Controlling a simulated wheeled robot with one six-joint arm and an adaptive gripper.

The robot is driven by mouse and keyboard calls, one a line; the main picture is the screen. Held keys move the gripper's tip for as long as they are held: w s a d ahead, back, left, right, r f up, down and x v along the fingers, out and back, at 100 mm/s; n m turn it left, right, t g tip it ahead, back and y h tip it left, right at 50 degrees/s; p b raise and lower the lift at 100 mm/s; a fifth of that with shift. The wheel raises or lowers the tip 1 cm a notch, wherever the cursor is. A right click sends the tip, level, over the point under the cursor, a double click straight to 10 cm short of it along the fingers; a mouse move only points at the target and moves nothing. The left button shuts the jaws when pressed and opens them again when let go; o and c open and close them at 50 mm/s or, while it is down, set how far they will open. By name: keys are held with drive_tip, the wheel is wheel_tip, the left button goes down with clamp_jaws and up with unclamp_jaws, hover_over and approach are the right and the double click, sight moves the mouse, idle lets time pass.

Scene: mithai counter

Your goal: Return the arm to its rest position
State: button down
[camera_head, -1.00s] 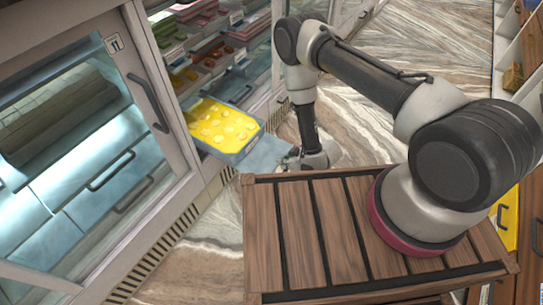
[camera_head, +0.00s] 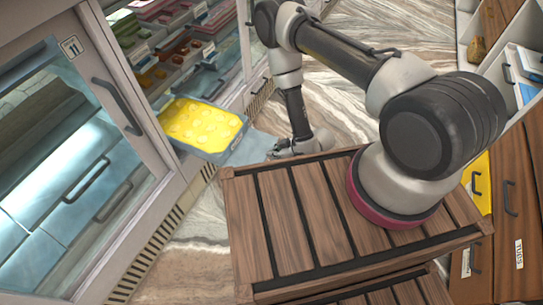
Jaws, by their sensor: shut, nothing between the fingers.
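My arm rises from its round base on my slatted wooden top and reaches out to the upper left, then bends down. Its wrist hangs low beyond the far edge of that top. My gripper (camera_head: 278,150) is at the end of it, small and partly hidden. It is shut and empty, pointing left toward the display case.
The tray juts out of the glass display case (camera_head: 180,55), which holds more trays. A glass door (camera_head: 75,160) with a handle stands at left. Wooden drawers (camera_head: 515,200) and a yellow drawer front (camera_head: 478,183) are at right. Marbled floor (camera_head: 375,120) lies clear beyond my arm.

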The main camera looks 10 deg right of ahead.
drive_tip(key=v, duration=1)
drive_tip(key=shift+s, duration=0.1)
drive_tip(key=s+d+f+m+g+h, duration=0.15)
drive_tip(key=s+d+g+h, duration=0.35)
drive_tip(key=s+d+g, duration=0.5)
drive_tip(key=w+d+r+m+h, duration=0.1)
drive_tip(key=d+r+m+h, duration=0.15)
drive_tip(key=r, duration=1.15)
drive_tip(key=w+d+r+m+h, duration=0.1)
drive_tip(key=d+r+m, duration=0.2)
drive_tip(key=r, duration=1.1)
drive_tip(key=s+r+m+t+y, duration=0.1)
drive_tip(key=r+t, duration=0.3)
drive_tip(key=r, duration=1.1)
drive_tip(key=s+r+m+t, duration=0.2)
drive_tip(key=s+r+t, duration=0.2)
drive_tip(key=r, duration=1)
drive_tip(key=shift+s+d+r+t+y, duration=0.25)
drive_tip(key=shift+d+r+t+y, duration=0.15)
drive_tip(key=shift+t, duration=0.2)
